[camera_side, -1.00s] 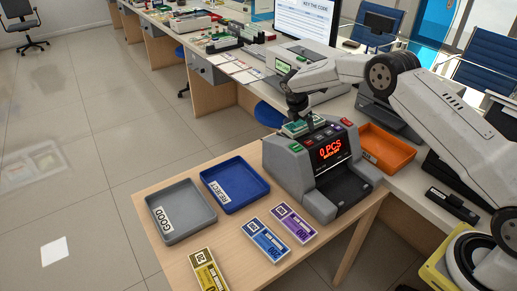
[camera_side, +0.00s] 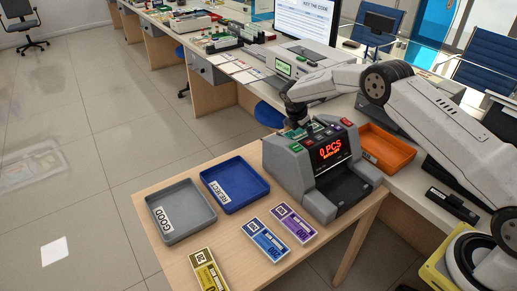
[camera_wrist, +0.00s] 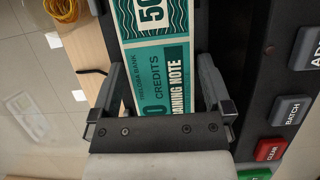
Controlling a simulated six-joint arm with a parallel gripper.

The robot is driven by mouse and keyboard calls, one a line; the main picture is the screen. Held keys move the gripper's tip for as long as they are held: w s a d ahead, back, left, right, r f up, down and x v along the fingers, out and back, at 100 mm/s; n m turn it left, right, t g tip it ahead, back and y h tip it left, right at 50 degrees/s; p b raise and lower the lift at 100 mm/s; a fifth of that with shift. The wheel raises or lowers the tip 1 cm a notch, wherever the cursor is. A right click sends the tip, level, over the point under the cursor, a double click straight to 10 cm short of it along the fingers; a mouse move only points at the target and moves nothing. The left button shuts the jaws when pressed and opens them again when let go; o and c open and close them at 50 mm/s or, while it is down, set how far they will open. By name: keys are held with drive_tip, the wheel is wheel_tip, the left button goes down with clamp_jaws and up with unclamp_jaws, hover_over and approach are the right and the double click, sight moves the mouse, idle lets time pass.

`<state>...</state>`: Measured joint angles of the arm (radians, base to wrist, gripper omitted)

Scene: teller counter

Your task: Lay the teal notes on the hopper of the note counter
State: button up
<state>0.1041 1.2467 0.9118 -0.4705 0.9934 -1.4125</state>
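The teal notes (camera_wrist: 158,70), printed with "CREDITS" and "TRAINING NOTE", lie between the two fingers of my gripper (camera_wrist: 165,85) in the wrist view. Narrow dark gaps show between the notes and the fingers, so my gripper looks open around them. In the side view, the teal notes (camera_side: 296,134) are at the top of the grey note counter (camera_side: 283,163), low over its hopper. My gripper (camera_side: 299,124) is right above them there and hides part of them. The hopper surface beneath is mostly hidden. The counter's display reads "0 PCS".
A blue REJECT tray (camera_side: 251,197) and a grey GOOD tray (camera_side: 197,232) stand left of the counter. Purple (camera_side: 294,222), blue (camera_side: 265,240) and yellow (camera_side: 208,270) notes lie in front. An orange tray (camera_side: 398,150) is behind right. Counter buttons (camera_wrist: 290,110) sit close beside my right finger.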

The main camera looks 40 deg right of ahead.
drive_tip(key=shift+r, duration=0.15)
drive_tip(key=v, duration=1.2)
drive_tip(key=shift+s+a, duration=0.1)
idle(0.5)
drive_tip(key=s+a+m+t+y, duration=0.1)
drive_tip(key=s+a+m, duration=0.3)
drive_tip(key=s+m, duration=0.5)
drive_tip(key=s+a+r+m+t+y, duration=0.1)
drive_tip(key=s+a+m+y, duration=0.2)
drive_tip(key=s+m, duration=0.6)
drive_tip(key=s+a, duration=0.1)
drive_tip(key=s, duration=1.3)
drive_tip(key=shift+s+a+r+t, duration=0.2)
drive_tip(key=shift+s+r+t, duration=0.05)
drive_tip(key=shift+t, duration=0.05)
